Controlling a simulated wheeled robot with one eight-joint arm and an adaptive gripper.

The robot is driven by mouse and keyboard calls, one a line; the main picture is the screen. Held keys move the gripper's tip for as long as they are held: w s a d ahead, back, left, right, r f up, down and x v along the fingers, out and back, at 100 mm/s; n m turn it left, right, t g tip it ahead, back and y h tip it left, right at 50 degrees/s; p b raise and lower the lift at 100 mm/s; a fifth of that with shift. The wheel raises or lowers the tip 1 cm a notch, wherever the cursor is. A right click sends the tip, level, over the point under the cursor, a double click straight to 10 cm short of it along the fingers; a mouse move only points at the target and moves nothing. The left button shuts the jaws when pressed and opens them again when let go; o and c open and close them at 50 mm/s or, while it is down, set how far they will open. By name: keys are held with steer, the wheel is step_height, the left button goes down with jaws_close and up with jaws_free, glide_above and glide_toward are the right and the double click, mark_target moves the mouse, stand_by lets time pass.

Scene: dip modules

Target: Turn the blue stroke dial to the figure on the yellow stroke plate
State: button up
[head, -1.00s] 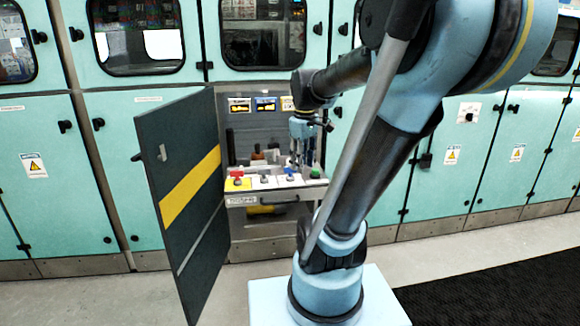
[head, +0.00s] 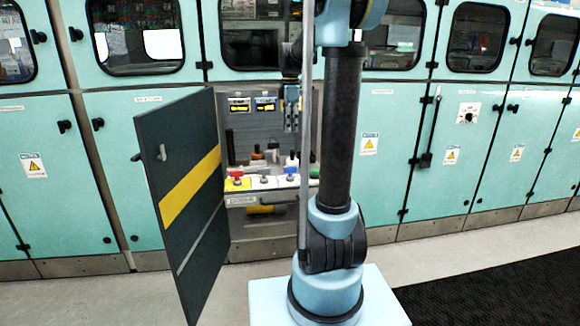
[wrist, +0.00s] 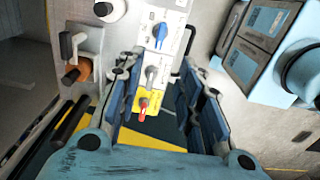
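The blue dial (head: 291,172) stands on the white ledge of the open cabinet bay. It also shows in the wrist view (wrist: 160,32), its pointer tilted on a white plate. The figures are too small to read, and which is the stroke plate I cannot tell. My gripper (head: 291,128) hangs above the ledge, apart from the dial. In the wrist view its fingers (wrist: 160,88) are spread with nothing held between them.
A red dial (head: 237,181) on a yellow plate and a grey dial (head: 264,180) sit left of the blue one; a green knob (head: 314,173) sits right. The dark open door (head: 180,200) stands at the bay's left. Brown-topped handles (head: 257,153) stand behind the ledge.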

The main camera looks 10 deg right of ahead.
mark_target(290, 167)
step_height(290, 167, down, 17)
stand_by(0.7)
steer(key=shift+c, duration=0.3)
jaws_close()
